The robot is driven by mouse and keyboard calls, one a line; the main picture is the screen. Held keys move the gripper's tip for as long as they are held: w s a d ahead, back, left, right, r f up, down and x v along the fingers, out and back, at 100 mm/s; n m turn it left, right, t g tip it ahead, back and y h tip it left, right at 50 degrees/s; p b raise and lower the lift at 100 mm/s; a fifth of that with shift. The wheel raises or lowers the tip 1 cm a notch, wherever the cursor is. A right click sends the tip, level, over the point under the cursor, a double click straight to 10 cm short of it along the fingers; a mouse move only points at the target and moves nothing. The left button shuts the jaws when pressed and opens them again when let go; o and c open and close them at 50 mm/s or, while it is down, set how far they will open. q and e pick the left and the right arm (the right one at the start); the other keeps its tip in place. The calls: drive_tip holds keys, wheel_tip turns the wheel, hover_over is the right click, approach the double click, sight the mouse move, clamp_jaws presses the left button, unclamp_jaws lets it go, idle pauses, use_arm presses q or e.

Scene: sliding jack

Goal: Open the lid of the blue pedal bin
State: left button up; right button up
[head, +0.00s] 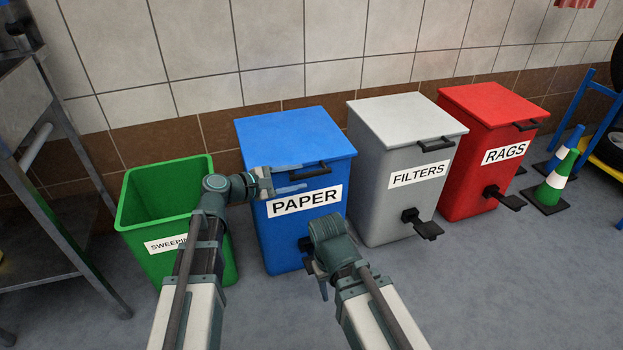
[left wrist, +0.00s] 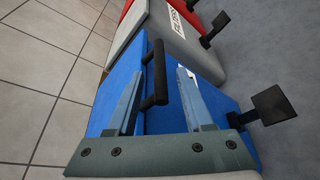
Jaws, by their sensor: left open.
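The blue bin (head: 278,232) labelled PAPER stands against the wall, its lid (head: 295,138) closed. A black handle (head: 311,171) sits at the lid's front edge. My left gripper (head: 304,179) is open at the handle. In the left wrist view, the handle (left wrist: 155,75) shows between the open fingers (left wrist: 166,62); I cannot tell whether they touch it. The blue bin's black pedal (left wrist: 272,104) shows in the left wrist view; in the head view it is mostly hidden behind my right arm. My right gripper (head: 320,285) is low in front of the bin, its jaws unclear.
A green open bin (head: 165,195) stands left of the blue bin, partly behind my left arm. A grey bin (head: 383,205) and a red bin (head: 462,150) stand to the right. A cone (head: 554,185) and a metal rack (head: 55,165) flank the row. The floor in front is clear.

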sight(304, 176)
use_arm(q)
drive_tip(key=b+x, duration=0.1)
drive_tip(key=x, duration=0.4)
drive_tip(key=shift+w+d, duration=0.15)
drive_tip(key=shift+d, duration=0.1)
clamp_jaws()
idle(1.3)
